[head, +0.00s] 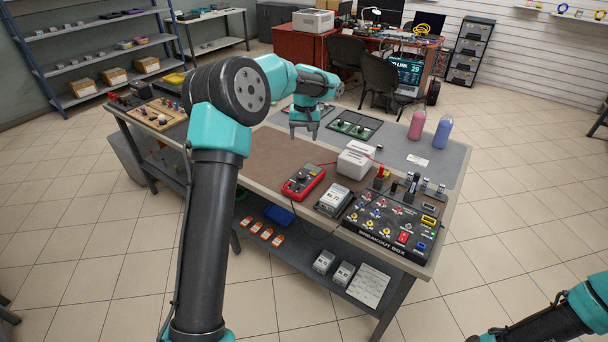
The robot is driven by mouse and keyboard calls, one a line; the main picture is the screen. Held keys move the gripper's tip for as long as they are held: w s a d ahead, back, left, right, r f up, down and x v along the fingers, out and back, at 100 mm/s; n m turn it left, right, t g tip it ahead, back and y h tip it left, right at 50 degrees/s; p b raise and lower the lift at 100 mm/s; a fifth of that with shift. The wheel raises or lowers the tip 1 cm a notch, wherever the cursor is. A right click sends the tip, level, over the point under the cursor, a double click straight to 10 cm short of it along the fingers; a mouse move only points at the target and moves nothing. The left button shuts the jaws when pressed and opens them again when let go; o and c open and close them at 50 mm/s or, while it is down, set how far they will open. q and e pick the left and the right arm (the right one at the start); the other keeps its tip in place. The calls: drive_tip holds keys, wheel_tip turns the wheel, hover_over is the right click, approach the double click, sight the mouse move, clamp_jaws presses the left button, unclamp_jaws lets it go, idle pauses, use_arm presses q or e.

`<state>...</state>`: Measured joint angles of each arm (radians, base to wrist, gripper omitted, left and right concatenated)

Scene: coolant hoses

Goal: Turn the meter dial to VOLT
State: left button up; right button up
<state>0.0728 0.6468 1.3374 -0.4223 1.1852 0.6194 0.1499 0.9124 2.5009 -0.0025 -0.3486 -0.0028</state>
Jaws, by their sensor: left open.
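A red multimeter (303,181) with a dark round dial lies on the brown mat of the workbench, left of the grey-and-white boxes. The dial's pointer and the VOLT mark are too small to read. My left gripper (304,133) hangs fingers down over the far part of the bench, beyond the meter and apart from it. It is open, with nothing seen between the fingers. My right arm shows only as a link at the lower right corner; its gripper is out of view.
A black breakout box (392,224) with several plugs and switches stands at the bench's right front. White boxes (356,160) stand behind the meter, with a red lead nearby. Pink (417,124) and blue (442,132) bottles stand at the back right. The brown mat left of the meter is clear.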

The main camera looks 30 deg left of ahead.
sight(302, 175)
use_arm(q)
drive_tip(key=f, duration=1.7)
drive_tip(key=shift+s+a+f, duration=0.15)
drive_tip(key=shift+a+f, duration=0.1)
drive_tip(key=shift+a, duration=0.05)
drive_tip(key=c, duration=0.9)
drive_tip(key=shift+c, duration=0.2)
